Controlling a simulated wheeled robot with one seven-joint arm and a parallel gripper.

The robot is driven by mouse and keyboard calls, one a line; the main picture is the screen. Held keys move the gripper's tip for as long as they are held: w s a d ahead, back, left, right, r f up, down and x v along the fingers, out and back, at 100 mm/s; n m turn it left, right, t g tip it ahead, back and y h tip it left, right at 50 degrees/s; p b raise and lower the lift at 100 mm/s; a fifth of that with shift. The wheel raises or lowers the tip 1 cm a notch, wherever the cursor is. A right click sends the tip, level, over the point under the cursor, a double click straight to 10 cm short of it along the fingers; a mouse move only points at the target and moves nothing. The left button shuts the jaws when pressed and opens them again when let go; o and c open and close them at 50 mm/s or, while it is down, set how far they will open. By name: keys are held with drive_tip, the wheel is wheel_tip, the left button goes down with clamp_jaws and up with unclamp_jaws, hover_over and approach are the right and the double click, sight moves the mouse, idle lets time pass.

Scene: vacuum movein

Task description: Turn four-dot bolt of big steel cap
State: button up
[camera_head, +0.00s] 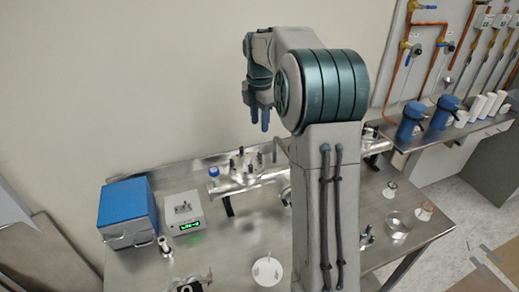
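My gripper (259,119) hangs high in front of the wall with its two blue fingers pointing down. A gap shows between the fingers and nothing is between them. Below it, a long shiny steel vessel (241,183) lies across the back of the bench. Several dark upright bolts or fittings (240,159) stand on its top. I cannot tell which part is the big steel cap, and no dot marks can be made out. My arm hides part of the vessel and the bench behind it.
On the steel bench (222,246) stand a blue box (125,208), a white device with a green display (185,212), a white disc (267,270) and a glass dish (399,224). Copper pipes (397,72) run up the right wall. Blue containers (411,121) stand on a side shelf.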

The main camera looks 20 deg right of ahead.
sight(260, 152)
wheel_tip(260, 152, down, 11)
drive_tip(key=shift+f+p, duration=0.2)
drive_tip(key=shift+p, duration=0.6)
clamp_jaws()
